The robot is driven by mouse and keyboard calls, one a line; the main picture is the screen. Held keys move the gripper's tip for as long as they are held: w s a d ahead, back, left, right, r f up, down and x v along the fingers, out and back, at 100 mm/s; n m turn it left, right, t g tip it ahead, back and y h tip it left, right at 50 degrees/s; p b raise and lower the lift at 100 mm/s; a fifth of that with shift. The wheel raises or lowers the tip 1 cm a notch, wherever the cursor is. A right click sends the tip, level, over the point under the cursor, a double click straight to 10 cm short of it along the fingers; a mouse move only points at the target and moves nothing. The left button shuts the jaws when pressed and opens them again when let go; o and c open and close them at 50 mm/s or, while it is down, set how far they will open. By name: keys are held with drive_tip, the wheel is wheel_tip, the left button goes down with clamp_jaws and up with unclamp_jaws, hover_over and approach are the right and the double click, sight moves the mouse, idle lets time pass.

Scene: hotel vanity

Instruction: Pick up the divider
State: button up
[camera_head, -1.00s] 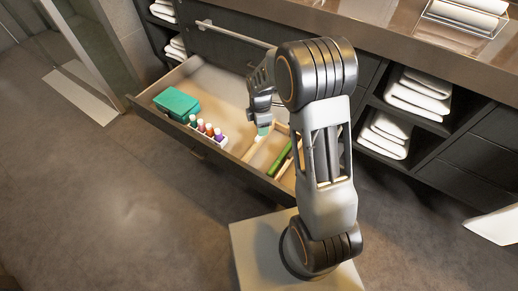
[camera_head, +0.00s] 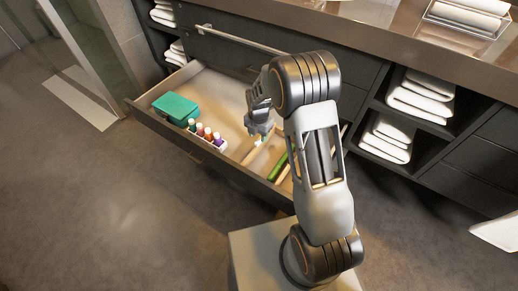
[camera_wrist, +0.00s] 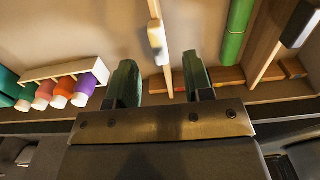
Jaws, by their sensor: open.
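A thin pale wooden divider (camera_wrist: 166,75) with a white piece (camera_wrist: 157,42) near its top stands in the open drawer, between my gripper's two fingers in the wrist view. My gripper (camera_wrist: 161,82) is open, one green-tipped finger on each side of the divider, with gaps on both sides. In the head view my gripper (camera_head: 260,132) hangs over the drawer, just above the divider (camera_head: 251,155). I cannot tell how deep the fingertips reach beside it. A second wooden strip (camera_wrist: 265,60) with a dark and white piece stands farther right.
The drawer (camera_head: 150,125) also holds a teal box (camera_head: 175,107) and a white rack of colored bottles (camera_wrist: 62,70) on the left. A green cylinder (camera_wrist: 237,35) lies just right of my fingers. Wooden blocks (camera_wrist: 228,76) lie near the drawer's front wall.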

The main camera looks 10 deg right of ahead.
sight(259, 140)
drive_tip(key=shift+w+d+f+b, duration=0.1)
drive_tip(key=shift+f+b, duration=0.7)
drive_tip(key=shift+f, duration=0.95)
drive_tip(key=shift+w+f+b, duration=0.1)
drive_tip(key=shift+f+b, duration=0.65)
drive_tip(key=shift+f, duration=0.95)
drive_tip(key=shift+r, duration=0.1)
clamp_jaws()
